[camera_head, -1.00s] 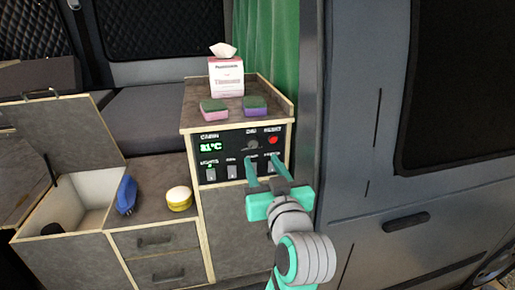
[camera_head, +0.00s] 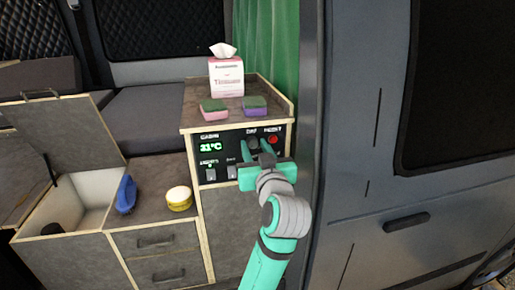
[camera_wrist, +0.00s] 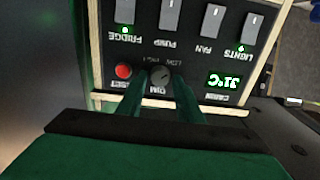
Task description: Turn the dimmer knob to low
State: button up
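The dimmer knob (camera_wrist: 160,77) is a small round grey dial above the "DIM" label in the wrist view, where the panel appears upside down. Small range lettering sits above it there, too blurred to read surely. A faint light mark shows on its face; its exact setting is hard to tell. My gripper (camera_wrist: 160,88) has its two green fingers apart, one on each side of the knob, with small gaps apparent. In the head view my gripper (camera_head: 260,150) is at the panel's upper row and largely hides the knob.
The control panel (camera_head: 228,152) also carries a red reset button (camera_wrist: 123,71), a green temperature display (camera_wrist: 224,82) and a row of switches (camera_wrist: 211,20). Two sponges (camera_head: 255,106) and a tissue box (camera_head: 227,76) stand on the cabinet top. The van's door frame is close on the right.

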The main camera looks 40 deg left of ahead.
jog(key=c, duration=0.6)
jog(key=shift+m, duration=1.7)
jog(key=shift+c, duration=0.2)
jog(key=o, duration=1)
jog(key=shift+o, duration=0.2)
jog(key=v, duration=1.1)
